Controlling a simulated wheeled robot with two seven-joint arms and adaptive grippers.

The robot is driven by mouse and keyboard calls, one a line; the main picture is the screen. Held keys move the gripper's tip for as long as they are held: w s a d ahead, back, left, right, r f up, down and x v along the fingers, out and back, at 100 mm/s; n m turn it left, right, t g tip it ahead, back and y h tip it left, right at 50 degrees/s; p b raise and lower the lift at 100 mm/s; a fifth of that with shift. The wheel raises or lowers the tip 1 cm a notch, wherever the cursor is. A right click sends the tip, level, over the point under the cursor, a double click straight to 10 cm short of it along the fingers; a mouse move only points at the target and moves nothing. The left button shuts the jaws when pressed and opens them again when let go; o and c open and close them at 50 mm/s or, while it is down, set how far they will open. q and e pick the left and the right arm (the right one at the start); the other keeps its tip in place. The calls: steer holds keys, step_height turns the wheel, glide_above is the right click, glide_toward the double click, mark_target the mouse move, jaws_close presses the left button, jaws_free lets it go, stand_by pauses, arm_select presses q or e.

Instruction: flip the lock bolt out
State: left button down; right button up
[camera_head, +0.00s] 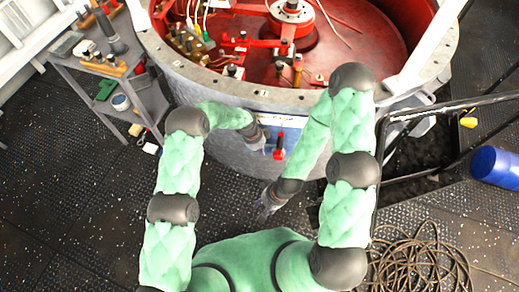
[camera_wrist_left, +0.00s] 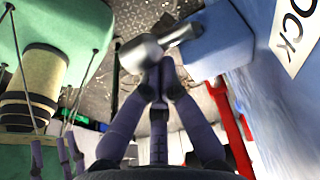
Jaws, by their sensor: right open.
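The lock bolt (camera_wrist_left: 142,54) is a grey metal lever with a rounded end, set in a blue block (camera_wrist_left: 216,40) in the left wrist view. A white label with dark letters ending in "OCK" (camera_wrist_left: 294,32) is beside it. My left gripper (camera_wrist_left: 162,78) has its fingers drawn together at the tips, right at the lever's underside, with nothing clearly between them. In the head view my left gripper (camera_head: 260,142) is at the drum's front wall, and the bolt cannot be made out there. My right gripper (camera_head: 266,206) hangs lower, open and empty above the floor.
The large grey drum (camera_head: 225,94) has a red interior with fittings. A red part (camera_head: 279,150) is on its front beside my left gripper. A grey cart (camera_head: 145,100) stands at left. A coiled cable (camera_head: 420,266) and a blue cylinder (camera_head: 496,167) are at right.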

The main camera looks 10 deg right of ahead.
stand_by(0.3)
arm_select(q)
steer(key=w+a+b, duration=0.1)
steer(key=w+a, duration=0.1)
steer(key=a, duration=0.4)
steer(key=shift+w+a, duration=0.35)
steer(key=shift+a, duration=0.05)
arm_select(e)
steer(key=shift+f, duration=0.7)
